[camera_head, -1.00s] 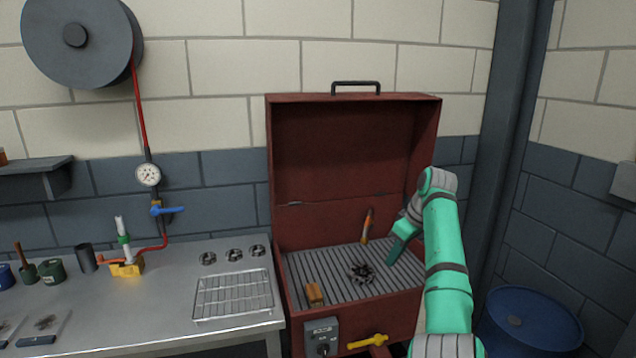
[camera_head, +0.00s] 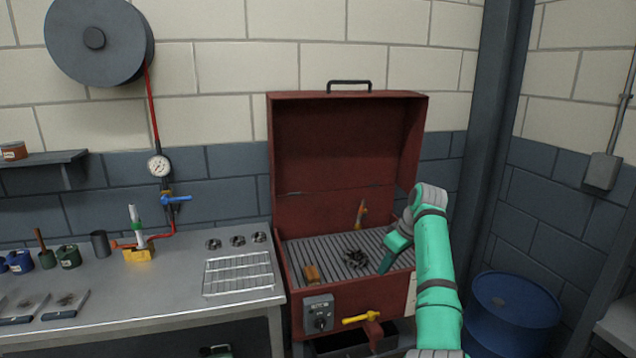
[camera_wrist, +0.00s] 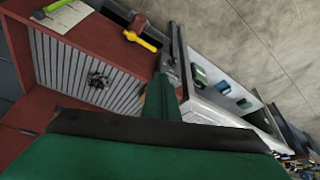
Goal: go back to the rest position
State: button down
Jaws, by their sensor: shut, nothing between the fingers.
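My gripper (camera_head: 388,265) is over the right part of the ribbed floor inside the open red cabinet (camera_head: 345,107). Its fingers are together with nothing seen between them. My green arm reaches in from the lower right. In the wrist view my gripper (camera_wrist: 163,98) shows as a dark green shape pointing up the picture, with the ribbed floor (camera_wrist: 62,62) to its left. A dark gear-like part (camera_head: 355,258) lies on the ribbed floor, left of my gripper and apart from it; it also shows in the wrist view (camera_wrist: 97,80).
A brown block (camera_head: 311,274) and an upright orange-handled tool (camera_head: 361,213) are in the cabinet. A yellow valve handle (camera_head: 361,319) sticks out in front. A metal bench (camera_head: 180,290) with a wire rack (camera_head: 238,273) stands left. A blue drum (camera_head: 512,310) stands right of my arm.

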jog(key=a+f+m+t, duration=0.1)
jog(key=a+f, duration=0.3)
jog(key=f, duration=0.5)
jog(key=s+a+f+t, duration=0.1)
jog(key=a+f, duration=0.4)
jog(key=f, duration=0.4)
jog(key=a+f+m+t, duration=0.1)
jog(key=a+f, duration=0.3)
jog(key=f, duration=0.6)
jog(key=s+a+f+m+t, duration=0.2)
jog(key=s+a+f, duration=0.3)
jog(key=s+f, duration=0.4)
jog(key=s+a+f+m+t, duration=0.1)
jog(key=s+a+f, duration=0.4)
jog(key=s+f, duration=0.35)
jog(key=s+r+m+t+h, duration=0.2)
jog(key=s+r+m+t, duration=0.1)
jog(key=s, duration=2.6)
jog(key=s+d+r+t, duration=0.1)
jog(key=s+r, duration=0.7)
jog(key=r, duration=0.2)
jog(key=s+d+r+t, duration=0.2)
jog(key=s+r, duration=0.7)
jog(key=r, duration=0.1)
jog(key=shift+s+d+r+h, duration=0.25)
jog(key=shift+r+h, duration=0.1)
jog(key=shift+h, duration=0.05)
